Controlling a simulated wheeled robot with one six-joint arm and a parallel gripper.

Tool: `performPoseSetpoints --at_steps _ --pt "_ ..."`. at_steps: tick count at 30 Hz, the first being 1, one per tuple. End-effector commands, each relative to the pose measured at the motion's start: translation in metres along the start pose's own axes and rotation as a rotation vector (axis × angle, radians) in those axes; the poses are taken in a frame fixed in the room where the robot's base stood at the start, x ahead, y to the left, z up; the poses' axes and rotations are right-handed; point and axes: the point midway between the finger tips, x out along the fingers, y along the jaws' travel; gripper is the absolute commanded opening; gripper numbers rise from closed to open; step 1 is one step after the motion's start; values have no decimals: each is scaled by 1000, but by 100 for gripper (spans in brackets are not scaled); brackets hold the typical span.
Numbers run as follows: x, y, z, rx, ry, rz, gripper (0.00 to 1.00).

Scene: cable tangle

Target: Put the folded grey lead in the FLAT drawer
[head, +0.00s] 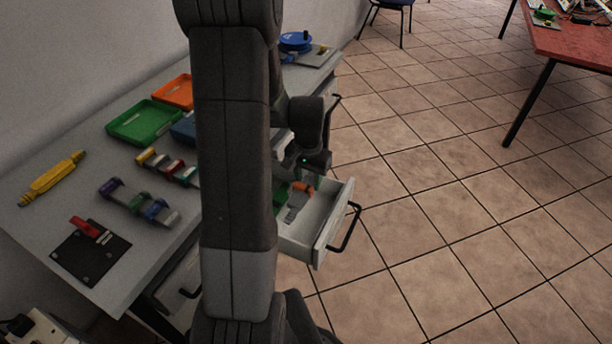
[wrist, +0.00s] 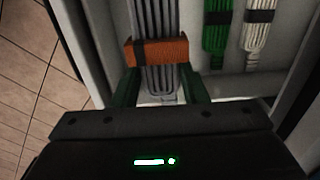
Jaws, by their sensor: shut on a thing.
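The folded grey lead (wrist: 152,22) is a bundle of grey strands with an orange band (wrist: 157,52) around it. In the wrist view my gripper (wrist: 160,82) has its green fingers on either side of the lead, just by the band, and is shut on it. The open drawer (head: 318,222) shows in the head view, with the orange band and grey lead (head: 299,202) inside its outline. The lead is at or just above the drawer floor; I cannot tell whether it touches. My arm hides part of the drawer, and its label is not readable.
Green (wrist: 217,28) and white (wrist: 256,35) banded leads lie in the drawer beside the grey one. The bench holds a green tray (head: 145,122), an orange tray (head: 174,91), a yellow tool (head: 52,178) and a black plate with a red lever (head: 90,253).

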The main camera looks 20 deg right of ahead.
Motion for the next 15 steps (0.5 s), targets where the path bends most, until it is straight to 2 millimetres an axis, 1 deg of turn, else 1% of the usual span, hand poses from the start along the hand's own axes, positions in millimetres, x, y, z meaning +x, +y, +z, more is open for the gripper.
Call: performPoseSetpoints --at_steps 1,15 --pt "8 0 0 -1 -1 0 15" --pt "64 0 0 -2 -1 0 15"
